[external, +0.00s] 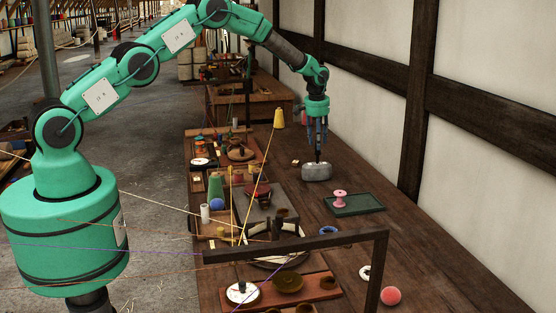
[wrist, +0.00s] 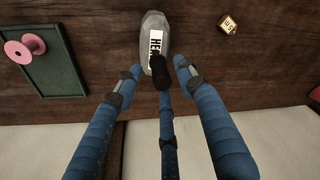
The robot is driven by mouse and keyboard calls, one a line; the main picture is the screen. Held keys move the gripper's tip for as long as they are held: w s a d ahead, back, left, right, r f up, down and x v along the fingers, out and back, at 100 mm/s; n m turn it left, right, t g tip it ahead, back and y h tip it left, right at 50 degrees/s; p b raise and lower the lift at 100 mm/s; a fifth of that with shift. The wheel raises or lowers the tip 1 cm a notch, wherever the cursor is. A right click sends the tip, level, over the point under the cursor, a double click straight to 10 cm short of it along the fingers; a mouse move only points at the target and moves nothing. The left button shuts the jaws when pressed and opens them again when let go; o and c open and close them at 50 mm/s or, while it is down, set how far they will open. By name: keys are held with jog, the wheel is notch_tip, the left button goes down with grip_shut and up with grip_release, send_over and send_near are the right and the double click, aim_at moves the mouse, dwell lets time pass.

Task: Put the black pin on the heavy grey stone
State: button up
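The heavy grey stone (external: 317,172) lies on the table near the wall. In the wrist view the stone (wrist: 153,30) bears a white label with black letters. My gripper (external: 317,148) points down just above it. In the wrist view my gripper (wrist: 158,75) has its two outer blue fingers spread, with a gap between their tips. A dark rounded piece (wrist: 160,74), probably the black pin, shows between them at the stone's near end, with the dark middle finger behind it. The outer tips look apart from it. Whether it touches the stone or middle finger is unclear.
A green tray (external: 372,209) with a pink spool (external: 340,199) on it stands right of the stone. A small lettered block (wrist: 228,25) lies beyond. A yellow cone (external: 279,119) stands behind, left. A dark frame (external: 300,246) spans the near table. The wall is close.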

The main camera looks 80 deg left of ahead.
notch_tip(320, 180, up, 11)
jog(key=s+d, duration=0.1)
jog(key=shift+d, duration=0.25)
jog(key=shift+s, duration=0.1)
dwell(0.6)
jog(key=shift+r, duration=0.1)
